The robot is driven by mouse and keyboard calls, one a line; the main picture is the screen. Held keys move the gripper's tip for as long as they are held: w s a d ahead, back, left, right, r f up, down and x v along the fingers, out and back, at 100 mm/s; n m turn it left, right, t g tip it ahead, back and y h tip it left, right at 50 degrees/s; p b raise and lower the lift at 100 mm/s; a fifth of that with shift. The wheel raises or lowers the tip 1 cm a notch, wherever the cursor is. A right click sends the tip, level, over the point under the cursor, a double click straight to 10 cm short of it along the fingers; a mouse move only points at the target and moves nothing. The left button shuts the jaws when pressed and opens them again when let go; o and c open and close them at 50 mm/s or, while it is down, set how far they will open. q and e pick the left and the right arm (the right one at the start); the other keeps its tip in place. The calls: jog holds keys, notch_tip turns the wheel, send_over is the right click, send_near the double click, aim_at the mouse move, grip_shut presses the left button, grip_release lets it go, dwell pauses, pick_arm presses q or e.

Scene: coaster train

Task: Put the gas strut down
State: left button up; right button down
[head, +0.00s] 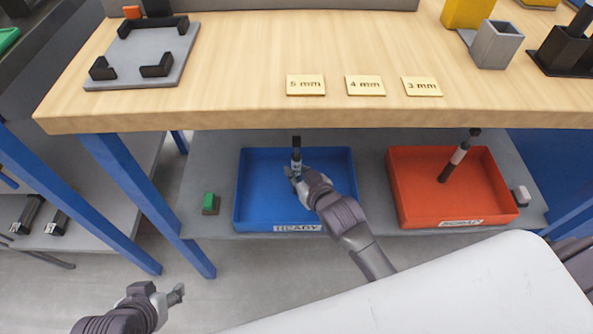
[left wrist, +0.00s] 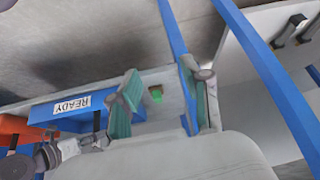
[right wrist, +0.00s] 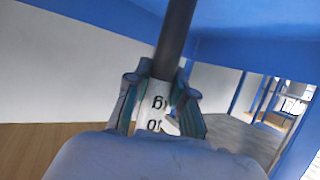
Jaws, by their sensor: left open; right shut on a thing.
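The gas strut (head: 296,157) is black with a white printed label. My right gripper (head: 297,172) is shut on it at the label, over the blue READY tray (head: 263,205) on the lower shelf. In the right wrist view the strut (right wrist: 175,38) stands between the fingers (right wrist: 160,105), with print on its white band. I cannot tell whether its lower end touches the tray floor. Another strut (head: 459,156) leans in the red tray (head: 420,185) to the right. My left gripper (head: 176,297) is open and empty, low at the front left.
The wooden bench top (head: 250,50) overhangs the shelf (head: 210,170). It bears 5 mm, 4 mm and 3 mm plates (head: 365,85) and a grey fixture (head: 140,60). A green-topped block (head: 209,203) stands left of the blue tray. Blue legs (head: 150,205) flank the shelf's left side.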

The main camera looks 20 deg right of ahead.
pick_arm(q)
jog(key=shift+w, duration=0.1)
pick_arm(e)
jog(key=shift+f, duration=0.1)
jog(key=c, duration=1)
grip_release()
jog(key=p+v, duration=0.1)
jog(key=v, duration=0.1)
jog(key=shift+s+r, duration=0.3)
pick_arm(q)
jog(key=s+g+p, duration=0.1)
jog(key=s, duration=0.1)
jog(key=s+a+g+p, duration=0.1)
jog(key=s, duration=0.1)
jog(key=shift+s+a+g+y, duration=0.1)
jog(key=shift+g+y, duration=0.2)
pick_arm(e)
jog(key=s+d+g, duration=0.1)
jog(key=s+g, duration=0.2)
jog(key=s, duration=0.4)
jog(key=s+d+g+h, duration=0.1)
jog(key=s+d+g, duration=0.1)
jog(key=s, duration=0.6)
jog(key=s+d+g+h, duration=0.1)
jog(key=s+d+g, duration=0.1)
jog(key=s+g, duration=0.3)
jog(key=s, duration=0.3)
jog(key=shift+d+r, duration=0.25)
jog(key=shift+r, duration=0.15)
